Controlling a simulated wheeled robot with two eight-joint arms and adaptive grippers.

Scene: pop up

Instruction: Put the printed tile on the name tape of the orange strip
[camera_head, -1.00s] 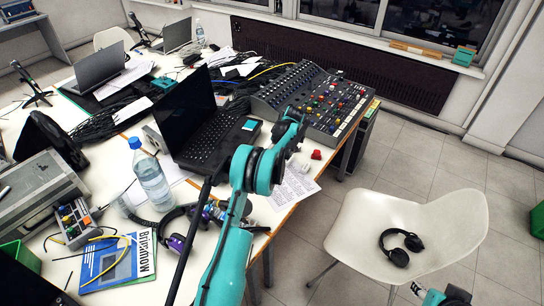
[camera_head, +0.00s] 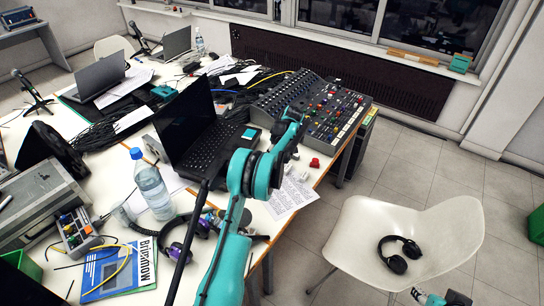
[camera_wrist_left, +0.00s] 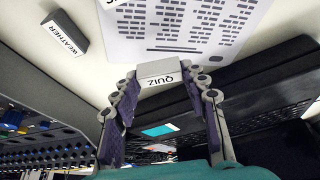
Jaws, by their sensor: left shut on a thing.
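My left gripper (camera_wrist_left: 162,82) is shut on a small grey tile with a white face printed QUIZ (camera_wrist_left: 160,74), held between its fingertips. A printed sheet (camera_wrist_left: 180,25) lies beyond the tile in the left wrist view; the gap between them is unclear. In the head view my left arm reaches over the table by the mixing desk (camera_head: 330,105), and its fingers are hard to make out there. The desk's knobs show at the left of the wrist view (camera_wrist_left: 40,135). I cannot make out the orange strip or its name tape. Only part of my right gripper (camera_head: 440,298) shows, at the bottom edge.
A tile printed WEATHER (camera_wrist_left: 66,34) lies on the table near the sheet. An open laptop (camera_head: 205,145) stands left of the desk. A red block (camera_head: 314,163) is near the table edge. A white chair (camera_head: 370,235) holds headphones (camera_head: 398,253). A bottle (camera_head: 152,185) stands left.

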